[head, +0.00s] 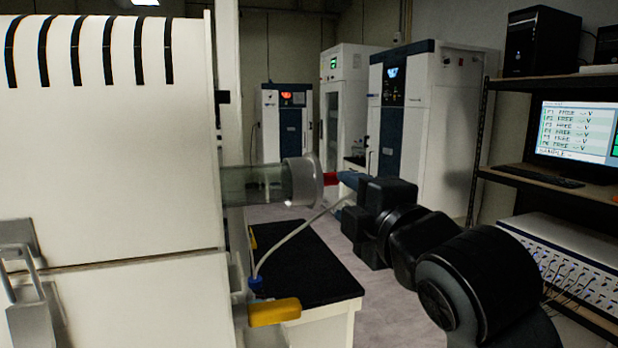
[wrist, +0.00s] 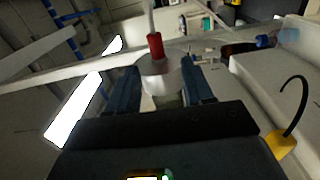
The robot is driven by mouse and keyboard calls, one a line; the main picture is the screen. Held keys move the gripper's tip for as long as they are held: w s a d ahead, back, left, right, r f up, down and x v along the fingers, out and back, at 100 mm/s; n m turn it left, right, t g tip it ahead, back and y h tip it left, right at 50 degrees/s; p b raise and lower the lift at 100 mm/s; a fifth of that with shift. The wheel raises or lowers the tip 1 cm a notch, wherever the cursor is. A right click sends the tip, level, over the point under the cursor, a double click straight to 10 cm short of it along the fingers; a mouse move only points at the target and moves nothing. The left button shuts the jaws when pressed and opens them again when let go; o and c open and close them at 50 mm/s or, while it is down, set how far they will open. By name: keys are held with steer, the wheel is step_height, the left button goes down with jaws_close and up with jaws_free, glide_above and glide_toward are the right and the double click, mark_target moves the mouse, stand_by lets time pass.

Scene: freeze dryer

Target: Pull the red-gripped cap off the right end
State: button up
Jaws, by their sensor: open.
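A clear cap (head: 302,181) sits on the right end of the glass tube (head: 248,185) that sticks out of the white machine. Its red grip (head: 331,179) points right, toward my gripper (head: 350,182). In the wrist view the red grip (wrist: 155,45) stands above the pale round cap (wrist: 160,78). My gripper (wrist: 160,72) is open there, with one blue finger on each side of the cap and the red grip near the fingertips' line. The fingers look apart from the grip, but depth and contact are hard to tell. In the head view the near finger overlaps the grip's right end.
A pale hose (head: 300,230) rises from a blue fitting above a yellow handle (head: 274,312) toward my gripper. A black-topped bench (head: 310,275) stands below. A shelf rack (head: 560,85) with a monitor is at right; the floor between is clear.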

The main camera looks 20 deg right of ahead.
mark_target(331, 181)
steer(key=shift+w+d+r+p, duration=0.1)
steer(key=shift+w+r+p, duration=0.1)
steer(key=shift+w, duration=2.3)
steer(key=shift+w+d+r+p, duration=0.1)
steer(key=shift+w+p, duration=0.1)
steer(key=shift+w, duration=2.25)
steer(key=shift+c, duration=0.3)
jaws_close()
steer(key=d+b, duration=0.1)
steer(key=d, duration=0.6)
steer(key=s+d+b, duration=0.1)
steer(key=s+d, duration=0.2)
steer(key=s, duration=0.3)
steer(key=shift+b, duration=0.35)
steer(key=shift+f, duration=0.1)
